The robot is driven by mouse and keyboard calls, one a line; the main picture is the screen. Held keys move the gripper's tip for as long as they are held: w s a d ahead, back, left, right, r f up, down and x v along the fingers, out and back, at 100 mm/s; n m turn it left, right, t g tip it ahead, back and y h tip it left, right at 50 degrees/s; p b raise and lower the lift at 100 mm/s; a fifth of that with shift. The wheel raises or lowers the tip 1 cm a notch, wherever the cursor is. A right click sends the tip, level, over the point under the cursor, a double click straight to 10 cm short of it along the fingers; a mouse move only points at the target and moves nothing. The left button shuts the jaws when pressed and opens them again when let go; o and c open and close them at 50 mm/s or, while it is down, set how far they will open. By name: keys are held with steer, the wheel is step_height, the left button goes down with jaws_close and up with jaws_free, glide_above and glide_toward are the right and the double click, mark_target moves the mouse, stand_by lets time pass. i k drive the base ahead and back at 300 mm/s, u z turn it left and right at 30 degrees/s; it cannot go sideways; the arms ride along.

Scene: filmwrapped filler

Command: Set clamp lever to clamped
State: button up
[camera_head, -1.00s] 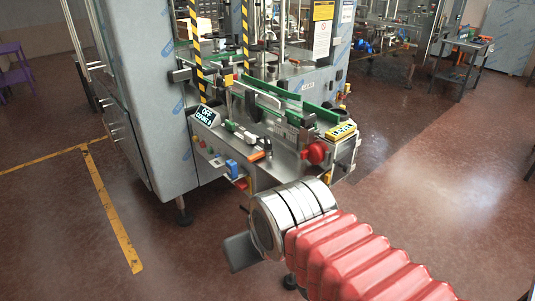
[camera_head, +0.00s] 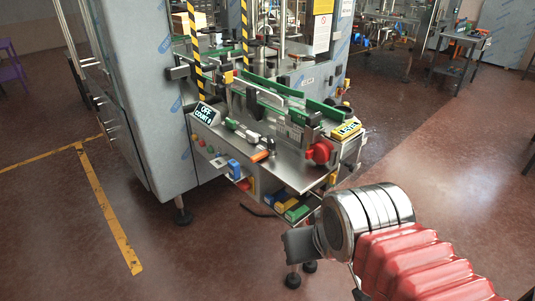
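On the machine's metal deck, an orange-tipped handle (camera_head: 261,156) lies low near the front edge, beside a green-and-white lever-like fitting (camera_head: 243,132). A red round knob (camera_head: 320,152) sits at the deck's right end. No label shows which of these is the clamp lever, and its setting is too small to read. My gripper (camera_head: 298,246) shows as a dark grey block at the end of my silver wrist, in front of and below the deck, apart from these parts. Its fingers cannot be made out.
Coloured bins (camera_head: 290,207) sit on a shelf underneath. Green-edged conveyor rails (camera_head: 275,88) run behind. A wrapped grey cabinet (camera_head: 140,90) stands left. Open floor (camera_head: 440,165) lies right.

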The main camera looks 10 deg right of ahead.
mark_target(263, 154)
steer(key=u, duration=0.05)
steer(key=i, duration=1)
steer(key=u, duration=2.05)
steer(key=i, duration=0.3)
